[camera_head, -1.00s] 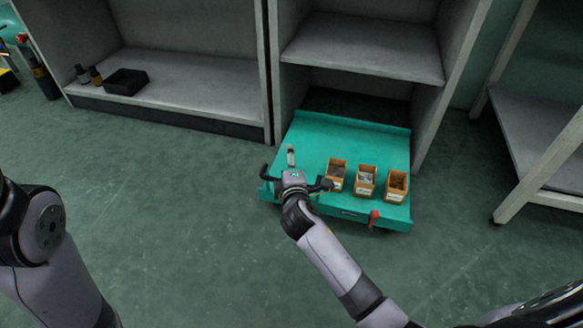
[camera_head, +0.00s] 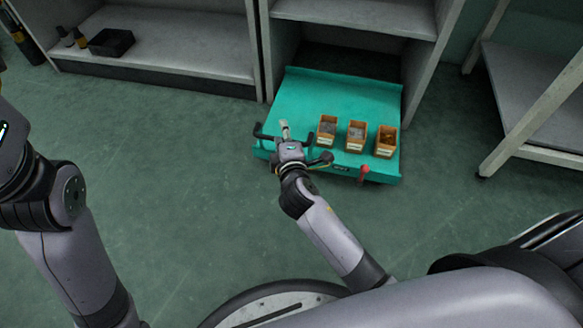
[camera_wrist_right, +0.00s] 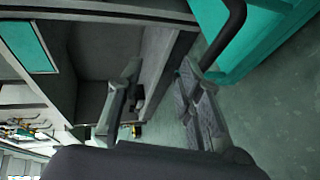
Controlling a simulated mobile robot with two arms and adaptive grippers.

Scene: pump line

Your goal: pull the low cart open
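The low cart (camera_head: 303,98) is a flat teal platform standing out on the floor from the bay under a grey shelf. Its black handle is at the front left, partly hidden by my right gripper (camera_head: 285,135). In the right wrist view a curved black bar of the handle (camera_wrist_right: 232,32) runs down beside one fingertip. There my right gripper (camera_wrist_right: 160,88) has its fingers apart, with nothing seen between them. The cart's teal edge (camera_wrist_right: 250,50) also shows there. My left arm shows at the left of the head view, but its gripper is out of the picture.
Three orange bins (camera_head: 327,130) stand on the cart. A red part (camera_head: 364,173) sits on its front edge. A black tray (camera_head: 110,42) lies on the left shelf unit. A table frame (camera_head: 530,125) stands at right. The floor before the cart is clear.

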